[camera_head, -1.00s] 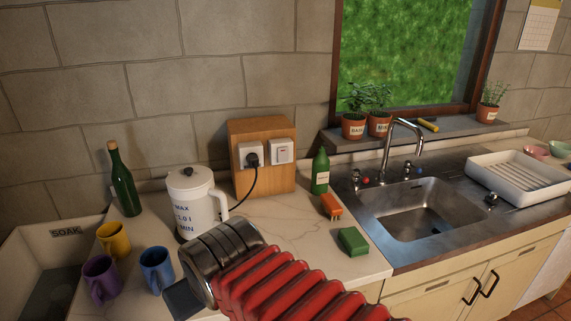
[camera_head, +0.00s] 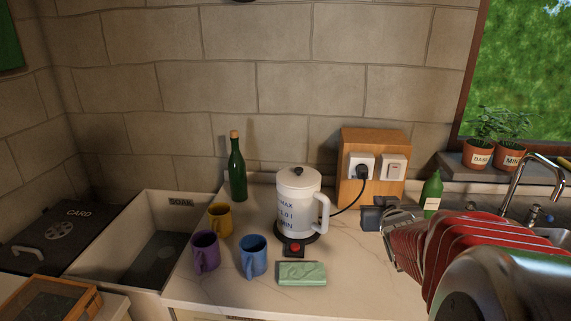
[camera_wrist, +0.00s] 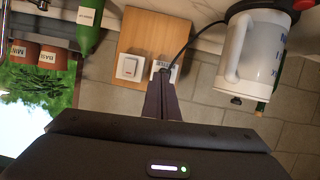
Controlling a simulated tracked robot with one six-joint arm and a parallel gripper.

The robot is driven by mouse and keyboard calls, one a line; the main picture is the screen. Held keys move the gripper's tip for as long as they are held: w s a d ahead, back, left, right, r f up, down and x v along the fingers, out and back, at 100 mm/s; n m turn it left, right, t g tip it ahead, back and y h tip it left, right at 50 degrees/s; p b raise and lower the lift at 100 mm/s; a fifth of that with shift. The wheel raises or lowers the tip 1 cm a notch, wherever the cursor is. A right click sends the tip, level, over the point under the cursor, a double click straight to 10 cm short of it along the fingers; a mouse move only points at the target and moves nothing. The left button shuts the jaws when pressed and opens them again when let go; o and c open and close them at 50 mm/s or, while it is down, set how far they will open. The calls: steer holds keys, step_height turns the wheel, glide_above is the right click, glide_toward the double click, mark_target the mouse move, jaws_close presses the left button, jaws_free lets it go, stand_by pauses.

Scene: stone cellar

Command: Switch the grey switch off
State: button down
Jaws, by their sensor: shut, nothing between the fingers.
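The pale grey switch (camera_head: 394,168) is a square rocker in a light plate on the right of the wooden box's front face, beside a socket (camera_head: 360,165) with a black plug in it. In the wrist view the picture is upside down and the switch (camera_wrist: 129,67) shows just left of my fingers. I cannot tell surely which way its rocker is tilted. My gripper (camera_wrist: 161,82) is shut and empty, its fingers pointing toward the box. In the head view my gripper (camera_head: 373,217) is in front of and below the box, apart from the switch; its fingertips are not clear there.
A white kettle (camera_head: 298,207) stands left of the wooden box (camera_head: 375,140), its black cord running to the plug. A green bottle (camera_head: 432,192) stands right of the box. Mugs, a green block (camera_head: 302,273) and a wine bottle (camera_head: 237,172) occupy the left counter.

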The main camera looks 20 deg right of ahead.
mark_target(393, 177)
steer(key=s+d+t+h, duration=0.1)
steer(key=s+d+t, duration=0.1)
steer(key=d, duration=0.6)
steer(key=shift+d+f+m, duration=0.3)
steer(key=shift+d+f, duration=0.1)
steer(key=shift+f, duration=0.05)
steer(key=shift+w, duration=0.15)
steer(key=shift+x, duration=6.95)
steer(key=shift+r, duration=0.15)
steer(key=shift+w, duration=0.15)
